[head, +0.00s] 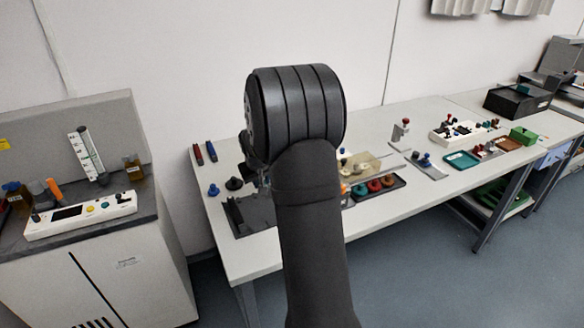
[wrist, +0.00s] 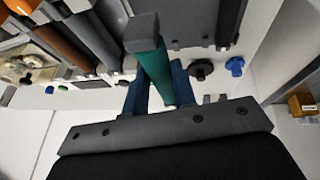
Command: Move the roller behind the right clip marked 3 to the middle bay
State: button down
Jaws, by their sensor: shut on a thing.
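In the wrist view my gripper (wrist: 158,88) has blue fingers closed on a teal-green bar-shaped piece (wrist: 165,78) with a darker square block at its far end. I cannot tell from its shape whether it is the roller or a clip. Beyond it lie long parallel bars or rollers, one brown (wrist: 62,47) and one dark grey (wrist: 97,38), beside a grey plate (wrist: 190,18). No mark 3 is readable, and the bays cannot be told apart. In the head view my arm hides most of the gripper and the middle of the dark holder (head: 255,218) on the table.
A black knob (wrist: 201,69) and a blue knob (wrist: 235,66) stand on the white table near the gripper. A dark tray of coloured rings (head: 372,187) lies right of my arm. A grey cabinet (head: 100,265) stands at the left. The table's front right part is bare.

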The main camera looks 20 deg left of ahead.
jog(key=shift+s+a+f, duration=0.35)
jog(key=shift+s+f, duration=0.15)
jog(key=shift+f, duration=0.5)
jog(key=shift+s+a+f, duration=0.3)
jog(key=shift+s+f, duration=0.2)
jog(key=shift+f, duration=0.45)
jog(key=shift+s+a+f, duration=0.35)
jog(key=shift+s+f, duration=0.15)
jog(key=shift+f, duration=0.5)
jog(key=shift+f, duration=0.15)
jog(key=shift+f, duration=1.1)
jog(key=shift+f, duration=0.2)
jog(key=shift+f, duration=0.6)
jog(key=c, duration=1.1)
grip_release()
